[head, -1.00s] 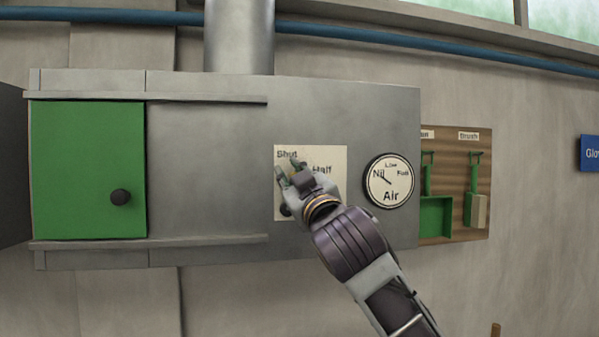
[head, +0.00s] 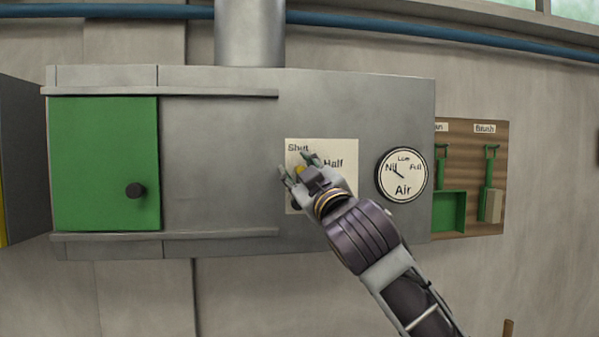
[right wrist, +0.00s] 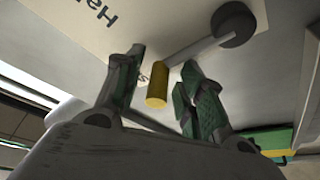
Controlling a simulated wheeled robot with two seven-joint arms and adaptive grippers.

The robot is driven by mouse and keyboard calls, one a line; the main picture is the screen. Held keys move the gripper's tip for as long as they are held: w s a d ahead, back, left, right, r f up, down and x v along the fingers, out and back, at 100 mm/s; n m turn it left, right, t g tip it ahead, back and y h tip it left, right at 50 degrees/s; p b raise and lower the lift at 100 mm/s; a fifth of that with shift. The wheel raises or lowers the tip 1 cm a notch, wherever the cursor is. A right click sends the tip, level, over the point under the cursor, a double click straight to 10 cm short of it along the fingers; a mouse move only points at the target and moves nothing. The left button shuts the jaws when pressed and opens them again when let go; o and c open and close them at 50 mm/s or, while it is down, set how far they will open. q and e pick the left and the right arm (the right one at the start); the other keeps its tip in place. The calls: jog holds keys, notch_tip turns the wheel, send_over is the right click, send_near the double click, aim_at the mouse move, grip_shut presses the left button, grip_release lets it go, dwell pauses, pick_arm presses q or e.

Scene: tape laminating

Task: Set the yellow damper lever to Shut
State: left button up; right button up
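The yellow damper lever knob (head: 300,170) shows just below the word Shut on the white label plate (head: 346,150). In the right wrist view the yellow knob (right wrist: 157,84) is on a grey arm that runs to a dark round pivot (right wrist: 235,24). My right gripper (head: 297,167) is at the plate with its fingers spread. The right wrist view shows the gripper (right wrist: 162,88) open, one finger on each side of the knob, with a gap to at least one finger. The hand hides the lower plate and most of the lever arm in the head view. My left gripper is out of view.
A round Air dial (head: 403,175) is on the grey metal casing (head: 220,150), right of the plate. A green door (head: 105,160) with a dark knob is at the left. A wooden board (head: 470,180) with green tools hangs at the right.

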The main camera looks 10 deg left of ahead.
jog(key=shift+s+r, duration=0.1)
jog(key=shift+s, duration=0.1)
jog(key=v, duration=1.1)
jog(key=shift+s+d, duration=0.25)
jog(key=shift+f, duration=0.25)
dwell(0.4)
